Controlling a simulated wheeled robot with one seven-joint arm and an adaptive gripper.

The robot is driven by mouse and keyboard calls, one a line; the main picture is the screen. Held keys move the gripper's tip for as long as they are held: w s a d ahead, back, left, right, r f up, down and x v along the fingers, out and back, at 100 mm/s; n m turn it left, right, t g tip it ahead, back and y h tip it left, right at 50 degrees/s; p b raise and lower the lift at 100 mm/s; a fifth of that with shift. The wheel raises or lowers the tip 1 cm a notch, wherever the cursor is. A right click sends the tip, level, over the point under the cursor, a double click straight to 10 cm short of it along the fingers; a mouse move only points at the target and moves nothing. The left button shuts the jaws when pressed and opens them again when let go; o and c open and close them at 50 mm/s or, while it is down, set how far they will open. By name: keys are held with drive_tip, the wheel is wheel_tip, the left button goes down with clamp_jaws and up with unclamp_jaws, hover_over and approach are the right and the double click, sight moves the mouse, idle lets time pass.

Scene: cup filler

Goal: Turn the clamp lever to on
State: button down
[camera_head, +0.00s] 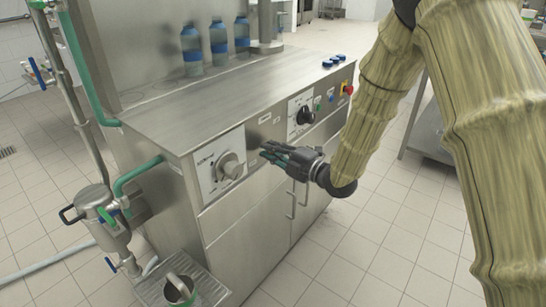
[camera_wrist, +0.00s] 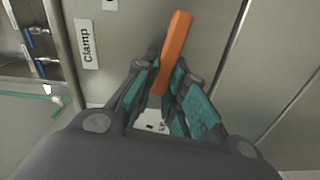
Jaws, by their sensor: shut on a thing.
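The clamp lever is the orange handle (camera_wrist: 172,52) in the wrist view, beside a white "Clamp" label (camera_wrist: 87,43) on the steel panel. It leans slightly to the right at its top. My gripper (camera_wrist: 166,75) is shut on the lever's lower part, with a teal-padded finger on each side. The lever's base is partly hidden between the fingers. In the head view my gripper (camera_head: 270,153) is at the machine's front panel, between the two dials, and hides the lever there.
The steel machine (camera_head: 210,100) has a left dial (camera_head: 230,165), a black right dial (camera_head: 305,115) and a red button (camera_head: 348,88). Several bottles (camera_head: 218,42) stand on top. A cup (camera_head: 180,288) sits on the drip tray at lower left. Tiled floor (camera_head: 375,235) in front is clear.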

drive_tip(key=shift+f+n+b, duration=0.45)
drive_tip(key=shift+n+b, duration=0.5)
drive_tip(key=shift+n, duration=0.05)
drive_tip(key=c, duration=1.5)
unclamp_jaws()
drive_tip(key=shift+o, duration=0.2)
drive_tip(key=shift+d, duration=0.1)
drive_tip(key=v, duration=1.2)
